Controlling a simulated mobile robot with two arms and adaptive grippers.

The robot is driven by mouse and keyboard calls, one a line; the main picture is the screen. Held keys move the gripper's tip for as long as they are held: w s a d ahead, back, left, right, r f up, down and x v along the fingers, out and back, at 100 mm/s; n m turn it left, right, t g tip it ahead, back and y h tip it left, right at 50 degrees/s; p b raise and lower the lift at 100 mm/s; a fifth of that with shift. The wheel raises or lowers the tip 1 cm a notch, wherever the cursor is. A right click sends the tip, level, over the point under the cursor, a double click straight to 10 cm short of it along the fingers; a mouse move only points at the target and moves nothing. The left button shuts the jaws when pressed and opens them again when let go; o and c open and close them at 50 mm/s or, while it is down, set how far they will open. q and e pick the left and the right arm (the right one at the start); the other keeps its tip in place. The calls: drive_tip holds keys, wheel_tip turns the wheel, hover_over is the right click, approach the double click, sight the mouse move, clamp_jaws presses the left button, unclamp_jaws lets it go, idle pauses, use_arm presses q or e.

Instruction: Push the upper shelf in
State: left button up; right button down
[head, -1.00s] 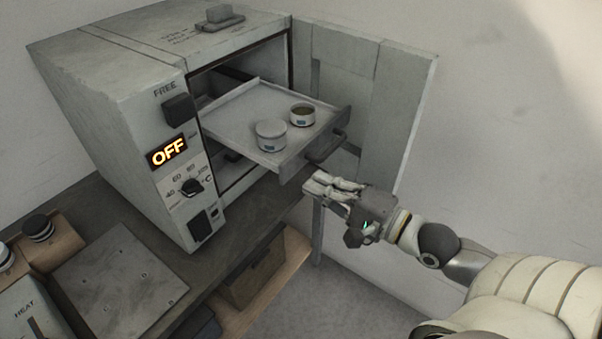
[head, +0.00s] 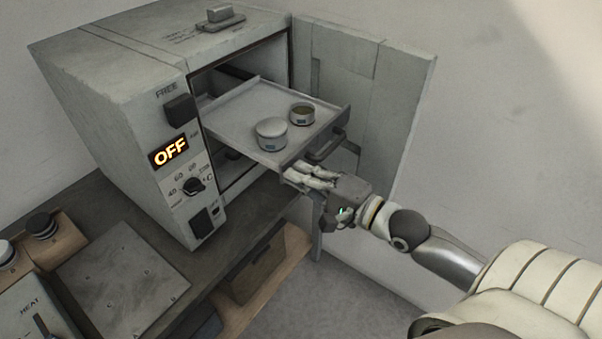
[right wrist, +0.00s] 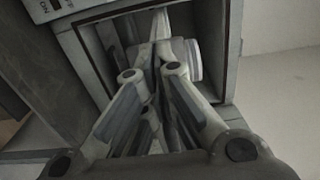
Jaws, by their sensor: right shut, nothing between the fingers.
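The upper shelf (head: 240,112) is a grey tray pulled partway out of the oven (head: 120,95), with a dark handle (head: 326,147) on its front edge. Two small round containers stand on it: a closed white one (head: 271,134) and an open one (head: 302,113) with dark contents. My right gripper (head: 290,175) is shut and empty, with its fingertips at the shelf's front edge, left of the handle and slightly below it. Whether it touches the shelf I cannot tell. In the right wrist view its fingers (right wrist: 160,70) point into the oven opening. My left gripper is not in view.
The oven door (head: 365,95) stands wide open at the right, beside the shelf. The oven front has an OFF display (head: 169,151) and a dial (head: 194,185). A flat metal plate (head: 122,275) lies on the bench at the lower left.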

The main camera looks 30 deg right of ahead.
drive_tip(key=shift+w, duration=0.1)
drive_tip(key=p, duration=0.2)
approach(232, 139)
drive_tip(key=x, duration=0.8)
drive_tip(key=shift+w+a+r, duration=0.15)
drive_tip(key=shift+x, duration=0.8)
drive_tip(key=shift+p, duration=0.35)
